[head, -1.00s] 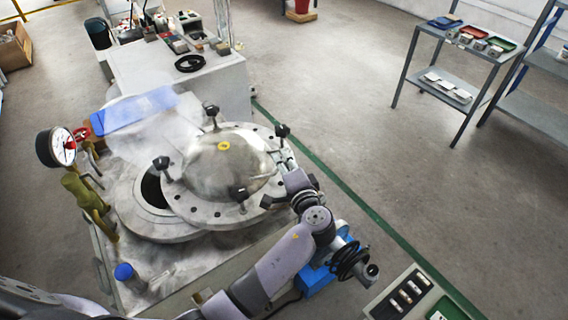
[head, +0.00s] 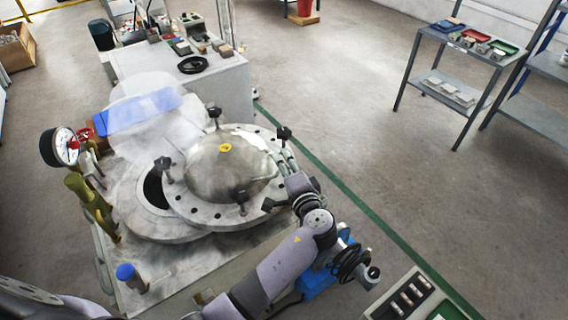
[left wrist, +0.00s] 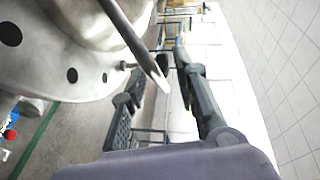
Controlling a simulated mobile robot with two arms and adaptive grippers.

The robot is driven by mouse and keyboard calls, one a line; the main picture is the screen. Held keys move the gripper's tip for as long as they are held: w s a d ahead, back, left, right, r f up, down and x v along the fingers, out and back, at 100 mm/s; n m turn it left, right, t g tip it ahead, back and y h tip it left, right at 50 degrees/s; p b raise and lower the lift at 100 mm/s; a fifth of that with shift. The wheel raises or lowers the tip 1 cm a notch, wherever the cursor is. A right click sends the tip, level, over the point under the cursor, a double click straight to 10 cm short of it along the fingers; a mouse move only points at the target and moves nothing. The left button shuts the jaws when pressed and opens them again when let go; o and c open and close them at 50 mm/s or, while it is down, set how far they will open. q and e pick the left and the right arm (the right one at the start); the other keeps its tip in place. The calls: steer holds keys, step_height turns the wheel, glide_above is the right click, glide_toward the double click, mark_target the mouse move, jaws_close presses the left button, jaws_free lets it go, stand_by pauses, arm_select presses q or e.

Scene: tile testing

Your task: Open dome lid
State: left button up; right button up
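The dome lid (head: 222,170) is a shiny metal dome with a wide bolted flange and several black knobs. It sits offset to the right over the round vessel base (head: 140,222), leaving part of a dark opening (head: 155,188) showing at the left. My left gripper (head: 279,160) is at the lid's right edge, by a metal bar handle. In the left wrist view the left gripper (left wrist: 157,82) has its fingers apart, with the handle bar (left wrist: 135,42) reaching between them. Gaps show beside the bar. My right gripper is not in view.
A pressure gauge (head: 61,147) and a yellow-green valve handle (head: 92,203) stand at the left. A blue-capped post (head: 126,272) is at the front. A grey cabinet (head: 215,88) stands behind. Floor is free to the right, before a shelf cart (head: 440,75).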

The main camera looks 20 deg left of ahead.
arm_select(q)
steer(key=f+v, duration=0.1)
steer(key=v, duration=0.6)
steer(key=shift+s+r, duration=0.2)
steer(key=shift+r, duration=0.25)
steer(key=shift+d, duration=0.1)
steer(key=shift+c, duration=0.3)
